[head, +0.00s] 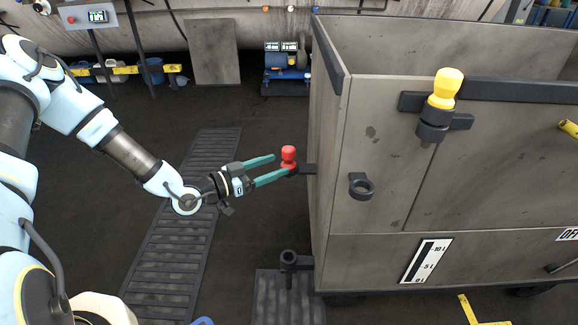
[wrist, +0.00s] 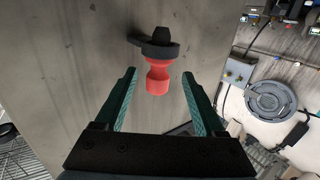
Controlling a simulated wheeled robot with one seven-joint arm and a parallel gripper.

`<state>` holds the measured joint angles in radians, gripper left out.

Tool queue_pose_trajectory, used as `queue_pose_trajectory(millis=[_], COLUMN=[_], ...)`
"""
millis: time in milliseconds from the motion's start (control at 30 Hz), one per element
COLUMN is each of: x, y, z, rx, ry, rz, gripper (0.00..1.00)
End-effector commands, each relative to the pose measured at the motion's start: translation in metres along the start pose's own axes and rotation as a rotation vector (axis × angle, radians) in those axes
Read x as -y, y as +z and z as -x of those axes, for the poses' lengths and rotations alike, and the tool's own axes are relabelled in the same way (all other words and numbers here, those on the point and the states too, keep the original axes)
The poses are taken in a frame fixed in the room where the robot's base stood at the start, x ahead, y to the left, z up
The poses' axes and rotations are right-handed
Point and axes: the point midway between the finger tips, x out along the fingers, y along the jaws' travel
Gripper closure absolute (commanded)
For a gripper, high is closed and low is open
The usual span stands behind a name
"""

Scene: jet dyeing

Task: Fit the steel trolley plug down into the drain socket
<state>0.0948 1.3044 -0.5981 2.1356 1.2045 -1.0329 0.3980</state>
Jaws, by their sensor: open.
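A red plug (head: 288,153) stands upright in a black bracket (head: 308,169) on the left side of the steel trolley (head: 384,165). A yellow-topped plug (head: 445,88) sits in a black holder on the trolley's front. Below it is an empty black ring socket (head: 361,187). Another black socket (head: 289,260) sits low at the trolley's bottom left corner; I cannot tell which is the drain socket. My gripper (head: 281,164) is open, with its green fingers around the red plug. In the wrist view the red plug (wrist: 158,76) is between the fingers, with gaps on both sides.
A ribbed grating (head: 180,230) runs along the floor below my arm, and a dark mat (head: 285,298) lies under the low socket. A level gauge (head: 427,261) is on the trolley's lower front. A blue pump (head: 288,67) stands behind. The floor left of the trolley is mostly open.

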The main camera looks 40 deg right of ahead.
Motion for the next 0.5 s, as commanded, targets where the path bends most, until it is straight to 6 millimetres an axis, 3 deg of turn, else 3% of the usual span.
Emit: queue_pose_trajectory(millis=[133,500], x=[-0.001,-0.003], y=[0.001,-0.002], z=[-0.022,-0.051], rx=[0.001,0.003], ry=[0.001,0.001], rz=[0.001,0.001], gripper=[0.28,0.28])
